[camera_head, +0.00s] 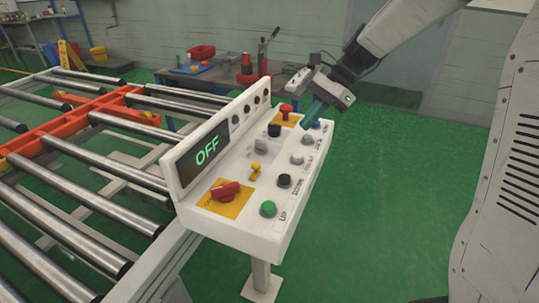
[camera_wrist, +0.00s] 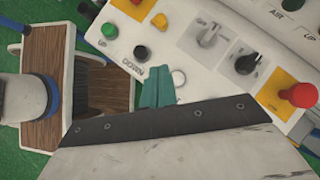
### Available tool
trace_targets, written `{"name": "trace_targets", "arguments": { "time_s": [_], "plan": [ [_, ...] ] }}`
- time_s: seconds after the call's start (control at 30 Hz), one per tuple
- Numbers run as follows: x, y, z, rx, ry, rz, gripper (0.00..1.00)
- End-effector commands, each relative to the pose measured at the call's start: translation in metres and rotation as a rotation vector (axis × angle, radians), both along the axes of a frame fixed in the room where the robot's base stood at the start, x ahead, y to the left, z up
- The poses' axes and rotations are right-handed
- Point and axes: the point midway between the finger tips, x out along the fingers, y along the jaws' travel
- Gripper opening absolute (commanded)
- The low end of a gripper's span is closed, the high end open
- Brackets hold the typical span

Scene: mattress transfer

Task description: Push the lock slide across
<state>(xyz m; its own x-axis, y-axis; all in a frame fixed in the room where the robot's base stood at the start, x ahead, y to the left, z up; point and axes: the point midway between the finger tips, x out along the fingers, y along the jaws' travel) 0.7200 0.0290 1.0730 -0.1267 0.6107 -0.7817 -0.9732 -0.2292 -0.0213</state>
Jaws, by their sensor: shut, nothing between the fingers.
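The control panel (camera_head: 236,205) is a white slanted box with an upright display reading OFF. A small yellow part (camera_head: 255,168), which looks like the lock slide, sits mid-panel; it also shows at the top of the wrist view (camera_wrist: 160,20). Its exact position along any slot is too small to tell. In the wrist view my gripper (camera_wrist: 158,91) is beside the white button (camera_wrist: 178,77), apart from the yellow part.
Near the yellow part are a red rotary switch (camera_head: 225,191), green button (camera_head: 268,209), black button (camera_head: 284,181) and grey knob (camera_head: 261,146). A black knob (camera_head: 274,130) and red mushroom button (camera_head: 286,110) stand farther back. A roller conveyor (camera_head: 75,185) lies left; green floor is clear in front.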

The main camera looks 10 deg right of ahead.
Motion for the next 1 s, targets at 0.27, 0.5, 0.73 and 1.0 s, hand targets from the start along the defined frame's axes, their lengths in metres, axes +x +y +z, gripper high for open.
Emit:
{"name": "trace_targets", "arguments": {
  "time_s": [0.27, 0.5, 0.73, 1.0],
  "plan": [
    [0.009, 0.0, -0.005, 0.015, 0.027, -0.034, 0.0],
    [0.008, 0.003, -0.007, 0.015, 0.027, -0.031, 0.0],
    [0.004, 0.024, -0.033, 0.014, 0.03, -0.029, 0.0],
    [-0.004, 0.06, -0.078, 0.014, 0.029, -0.028, 0.0]
  ]
}}
